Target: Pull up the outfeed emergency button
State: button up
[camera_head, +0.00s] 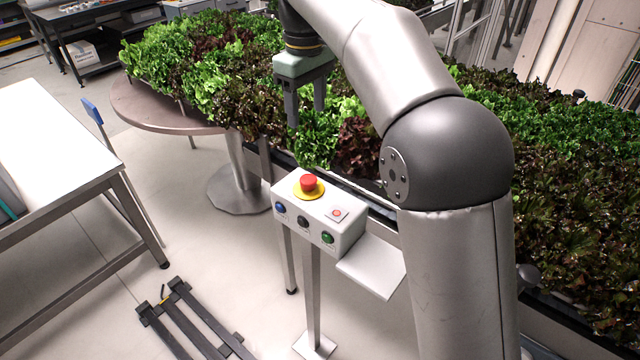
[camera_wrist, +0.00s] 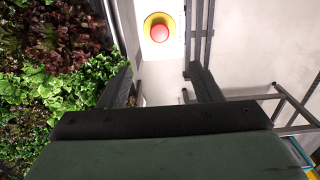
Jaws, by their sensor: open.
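The red emergency button (camera_head: 308,183) sits on a yellow disc on top of a white control box (camera_head: 345,238) on a post. In the wrist view the red button (camera_wrist: 159,33) shows at the top, beyond and between the two fingers. My gripper (camera_head: 305,112) is open and empty, pointing down in front of the lettuce, above and behind the control box in the head view. Its fingers also show in the wrist view (camera_wrist: 163,80), apart from the button. No finger touches the box.
Dense lettuce (camera_head: 215,60) fills the conveyor behind the box. A round table (camera_head: 150,112) and a white table (camera_head: 45,140) stand left.

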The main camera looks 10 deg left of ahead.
aim_at(308, 178)
notch_tip(308, 178, down, 17)
jog(key=shift+f, duration=0.15)
dwell(0.4)
grip_shut()
jog(key=shift+w+r+p, duration=0.1)
jog(key=shift+r+p, duration=0.45)
jog(key=shift+r, duration=0.2)
jog(key=shift+a, duration=0.1)
grip_release()
jog(key=shift+f, duration=0.1)
